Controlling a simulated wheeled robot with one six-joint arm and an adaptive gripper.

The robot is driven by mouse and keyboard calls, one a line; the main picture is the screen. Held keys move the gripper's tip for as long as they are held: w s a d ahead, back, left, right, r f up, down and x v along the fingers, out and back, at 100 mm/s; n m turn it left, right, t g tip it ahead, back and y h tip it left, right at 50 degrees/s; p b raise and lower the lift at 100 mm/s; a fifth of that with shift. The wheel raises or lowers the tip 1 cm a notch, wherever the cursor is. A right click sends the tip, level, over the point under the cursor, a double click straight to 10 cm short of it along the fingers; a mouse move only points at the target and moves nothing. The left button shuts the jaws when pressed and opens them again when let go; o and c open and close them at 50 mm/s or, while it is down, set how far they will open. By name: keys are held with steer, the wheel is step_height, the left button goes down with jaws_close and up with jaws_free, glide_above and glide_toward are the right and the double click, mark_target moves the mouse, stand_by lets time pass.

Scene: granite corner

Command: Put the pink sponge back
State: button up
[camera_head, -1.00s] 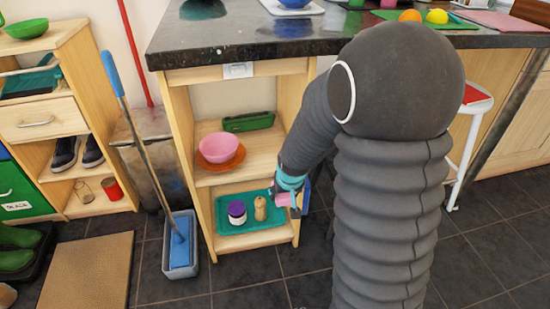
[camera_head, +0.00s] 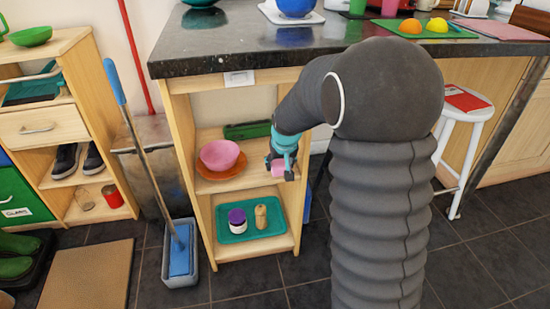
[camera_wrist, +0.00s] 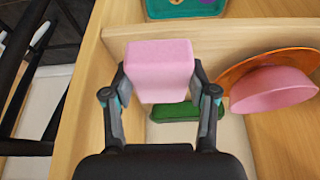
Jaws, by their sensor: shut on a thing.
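The pink sponge (camera_head: 278,167) is a small block held in my gripper (camera_head: 284,171), at the right front of the middle shelf (camera_head: 240,183). In the wrist view the sponge (camera_wrist: 160,66) sits between the two fingers of my gripper (camera_wrist: 160,82), which are shut on its sides. In that view it appears clear of the wooden boards, with a green container (camera_wrist: 174,111) partly hidden behind it. The same long green container (camera_head: 247,131) lies at the back of the middle shelf.
A pink bowl (camera_head: 219,154) on an orange plate (camera_head: 222,174) stands left of my gripper. Below, a teal tray (camera_head: 222,233) holds a purple-lidded jar (camera_head: 237,220) and a tan shaker (camera_head: 261,216). The granite counter (camera_head: 240,57) is overhead. A white stool (camera_head: 466,114) stands at right.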

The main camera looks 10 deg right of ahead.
steer(key=w, duration=0.6)
steer(key=shift+w+p, duration=0.15)
steer(key=shift+p, duration=0.2)
steer(key=shift+f, duration=1.75)
steer(key=shift+f, duration=0.2)
steer(key=o, duration=1.6)
steer(key=shift+c, duration=0.2)
steer(key=shift+r, duration=0.1)
